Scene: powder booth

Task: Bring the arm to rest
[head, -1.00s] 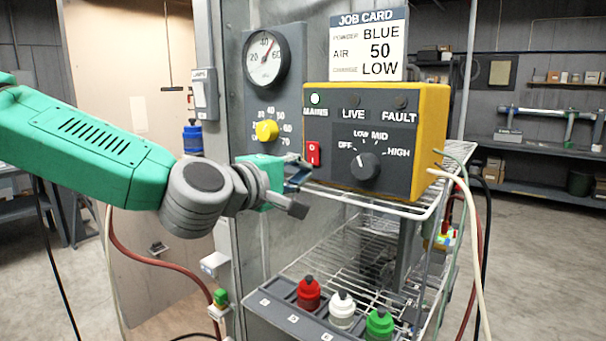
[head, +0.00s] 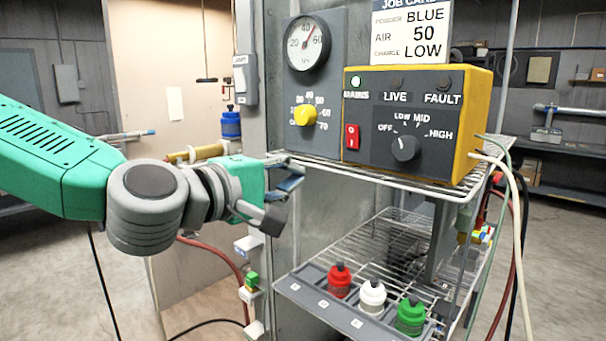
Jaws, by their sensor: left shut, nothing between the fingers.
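My left arm comes in from the left, green with grey joints. Its gripper (head: 282,203) is shut and empty, in front of the grey metal panel and left of the wire shelf. It looks apart from the yellow control box (head: 473,125), which stands to its right. The box has a lit MAINS lamp, a red switch (head: 352,137) and a black knob (head: 405,148). A round gauge (head: 308,42) and a yellow knob (head: 305,115) are on the panel above the gripper. My right gripper is not in view.
The wire shelf edge (head: 380,182) is close to the gripper's right. Red (head: 339,281), white (head: 372,296) and green (head: 410,315) bottles stand in a rack below. A blue bottle (head: 231,124) is behind the arm. Cables hang at the right. A job card (head: 410,35) is above.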

